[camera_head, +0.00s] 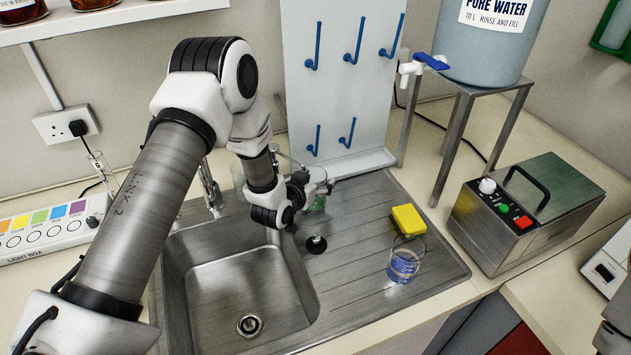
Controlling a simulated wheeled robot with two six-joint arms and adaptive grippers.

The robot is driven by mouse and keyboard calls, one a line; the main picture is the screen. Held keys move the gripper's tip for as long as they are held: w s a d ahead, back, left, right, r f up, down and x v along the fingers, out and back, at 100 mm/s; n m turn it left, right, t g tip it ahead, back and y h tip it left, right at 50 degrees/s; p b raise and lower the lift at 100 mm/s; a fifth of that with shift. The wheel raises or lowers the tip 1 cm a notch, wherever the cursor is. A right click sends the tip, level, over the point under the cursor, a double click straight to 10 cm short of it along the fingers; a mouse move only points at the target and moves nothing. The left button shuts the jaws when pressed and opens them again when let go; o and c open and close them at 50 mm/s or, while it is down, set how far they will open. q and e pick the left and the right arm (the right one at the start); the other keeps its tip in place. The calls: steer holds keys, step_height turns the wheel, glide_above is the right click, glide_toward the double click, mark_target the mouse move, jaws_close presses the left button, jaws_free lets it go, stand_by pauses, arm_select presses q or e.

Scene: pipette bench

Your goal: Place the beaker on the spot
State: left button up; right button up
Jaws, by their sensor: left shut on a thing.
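My left gripper (316,190) is over the back of the steel draining board, just right of the sink. It is shut on a small clear glass vessel with a green tint (319,203), which looks like a beaker. The gripper and wrist hide much of it, and I cannot tell whether its base touches the board. Another clear glass vessel (404,264) with blue in its lower part stands upright near the board's front right. I cannot make out a marked spot. My right gripper is out of view.
A yellow sponge (408,220) lies behind the blue glass vessel. A black plug (316,243) sits on the draining board (350,270) beside the sink (235,285). A pegboard (340,90) stands behind. A metal box (525,210) and water-tank stand (463,100) are right.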

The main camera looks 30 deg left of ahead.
arm_select(q)
steer(key=shift+s+f, duration=0.2)
steer(key=shift+f, duration=0.55)
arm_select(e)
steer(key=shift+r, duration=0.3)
arm_select(q)
steer(key=shift+s+f, duration=0.1)
steer(key=shift+f, duration=0.05)
steer(key=o, duration=1.2)
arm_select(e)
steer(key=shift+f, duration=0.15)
arm_select(q)
steer(key=shift+s+r, duration=0.1)
steer(key=shift+r, duration=0.15)
steer(key=b+v, duration=0.2)
steer(key=v, duration=0.9)
steer(key=shift+s+r+b, duration=0.2)
steer(key=shift+s+b, duration=0.1)
steer(key=shift+s, duration=0.05)
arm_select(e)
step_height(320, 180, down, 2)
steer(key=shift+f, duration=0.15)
